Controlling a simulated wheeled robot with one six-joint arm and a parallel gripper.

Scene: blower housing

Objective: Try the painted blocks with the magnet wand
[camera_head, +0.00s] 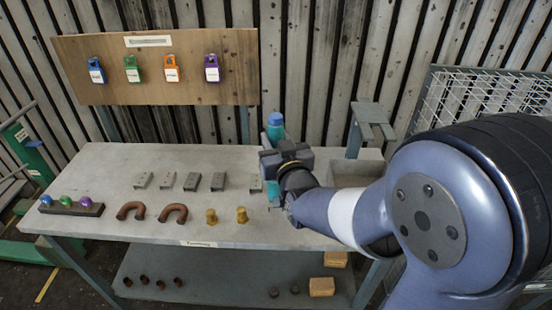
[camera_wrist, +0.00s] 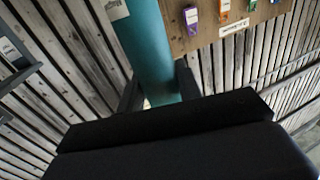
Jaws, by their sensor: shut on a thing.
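My gripper (camera_head: 270,160) is over the right part of the bench and is shut on an upright teal wand (camera_head: 275,132) with a blue top. The wand's lower end shows beneath the gripper. In the wrist view the teal wand (camera_wrist: 148,45) stands between the two fingers (camera_wrist: 160,90), with a pale label on its side. Small grey blocks lie in a row on the bench, among them one at the left (camera_head: 143,180) and another farther right (camera_head: 218,181). The rightmost block (camera_head: 256,184) is just left of the wand's lower end. I cannot tell whether they touch.
The grey bench (camera_head: 130,160) also holds a rack of coloured knobs (camera_head: 72,206), two rusty U-shaped pieces (camera_head: 173,213) and two brass pieces (camera_head: 211,216). Coloured padlocks (camera_head: 171,68) hang on a wooden board (camera_head: 225,50) behind. A lower shelf (camera_head: 220,285) holds small parts and wooden blocks.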

